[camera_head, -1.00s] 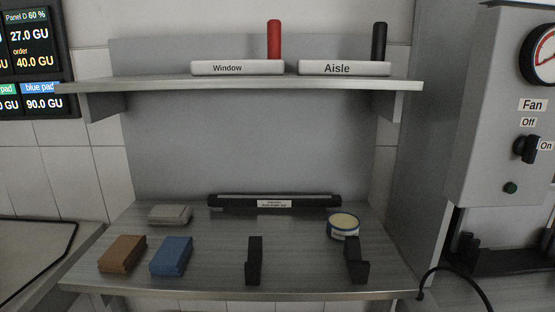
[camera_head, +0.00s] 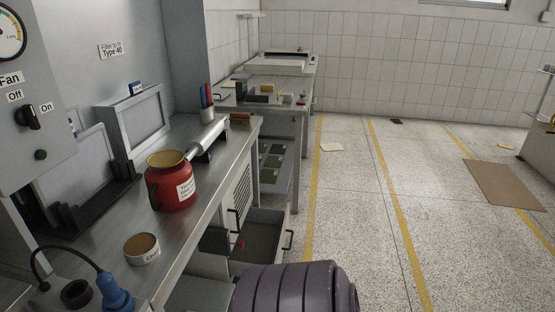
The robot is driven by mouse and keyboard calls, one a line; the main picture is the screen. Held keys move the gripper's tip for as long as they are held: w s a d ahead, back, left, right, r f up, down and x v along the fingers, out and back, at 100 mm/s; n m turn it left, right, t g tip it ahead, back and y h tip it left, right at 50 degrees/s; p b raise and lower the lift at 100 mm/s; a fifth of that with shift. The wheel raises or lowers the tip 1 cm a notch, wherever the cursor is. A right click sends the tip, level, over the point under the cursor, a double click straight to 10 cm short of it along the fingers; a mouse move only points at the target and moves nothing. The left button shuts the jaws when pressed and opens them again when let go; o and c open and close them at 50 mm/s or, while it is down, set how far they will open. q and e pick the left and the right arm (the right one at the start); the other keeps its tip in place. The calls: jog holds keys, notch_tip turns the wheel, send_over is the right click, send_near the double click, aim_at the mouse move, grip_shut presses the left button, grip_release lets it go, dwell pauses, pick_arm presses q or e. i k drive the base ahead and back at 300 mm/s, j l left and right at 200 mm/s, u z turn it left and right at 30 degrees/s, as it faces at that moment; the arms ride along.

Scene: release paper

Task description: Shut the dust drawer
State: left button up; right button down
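An open drawer (camera_head: 262,236) sticks out low from the front of the metal workbench on the left, in the head view. Its dark inside shows, and a dark handle is on its outer end. I cannot read a label on it, so I cannot tell for certain that it is the dust drawer. A small red spot shows near its near side. Neither my left nor my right gripper is in view.
A ribbed grey-purple rounded object (camera_head: 292,290) stands in front of the drawer at the bottom, partly cut off. A red jar (camera_head: 168,190) and a cork-topped tub (camera_head: 141,251) stand on the workbench (camera_head: 215,190). Open speckled floor (camera_head: 350,210) lies to the right.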

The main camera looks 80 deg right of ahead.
aim_at(262, 232)
jog(key=k+z, duration=0.1)
jog(key=z, duration=0.35)
jog(key=k+z, duration=0.15)
jog(key=z, duration=0.25)
jog(key=k+z, duration=0.1)
jog(key=z, duration=1.55)
jog(key=i+l, duration=0.35)
jog(key=i, duration=0.15)
